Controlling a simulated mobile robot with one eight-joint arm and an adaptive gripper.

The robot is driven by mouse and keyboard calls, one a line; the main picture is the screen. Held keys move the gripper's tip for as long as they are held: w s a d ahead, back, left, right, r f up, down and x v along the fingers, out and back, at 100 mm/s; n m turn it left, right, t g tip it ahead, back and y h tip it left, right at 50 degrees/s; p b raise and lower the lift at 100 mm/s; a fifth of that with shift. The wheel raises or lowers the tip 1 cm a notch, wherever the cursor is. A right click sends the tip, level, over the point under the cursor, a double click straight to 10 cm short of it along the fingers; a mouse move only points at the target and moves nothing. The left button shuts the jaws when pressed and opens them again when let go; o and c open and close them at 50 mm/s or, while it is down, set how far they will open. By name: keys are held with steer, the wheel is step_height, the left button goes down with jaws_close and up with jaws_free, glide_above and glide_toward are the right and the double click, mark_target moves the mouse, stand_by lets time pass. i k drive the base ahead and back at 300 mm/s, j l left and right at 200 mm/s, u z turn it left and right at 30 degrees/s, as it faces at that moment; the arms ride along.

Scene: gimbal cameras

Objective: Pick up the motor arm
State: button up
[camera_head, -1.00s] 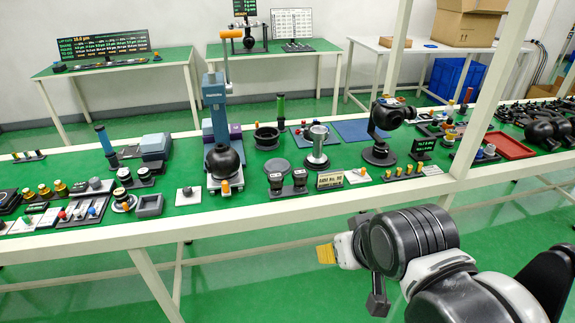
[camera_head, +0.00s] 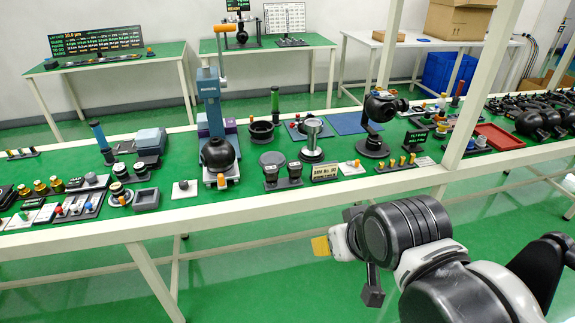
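I cannot tell for sure which thing is the motor arm. A black gimbal-like unit with a curved arm (camera_head: 379,118) stands upright on a round black base on the green workbench, right of centre. Several dark rounded parts (camera_head: 535,120) lie at the bench's far right and may include arm pieces. I see nothing held. The finger gap is not visible.
The long green bench (camera_head: 235,202) has a white front rail and a white post (camera_head: 468,120). A blue press (camera_head: 211,105) over a black ball, a silver stand (camera_head: 312,138), small knobs and a red tray (camera_head: 497,137) crowd it. The floor in front is clear.

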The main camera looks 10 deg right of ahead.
mark_target(295, 167)
steer(key=i+z, duration=0.25)
steer(key=i, duration=0.3)
steer(key=i+z, duration=0.3)
steer(key=i, duration=0.2)
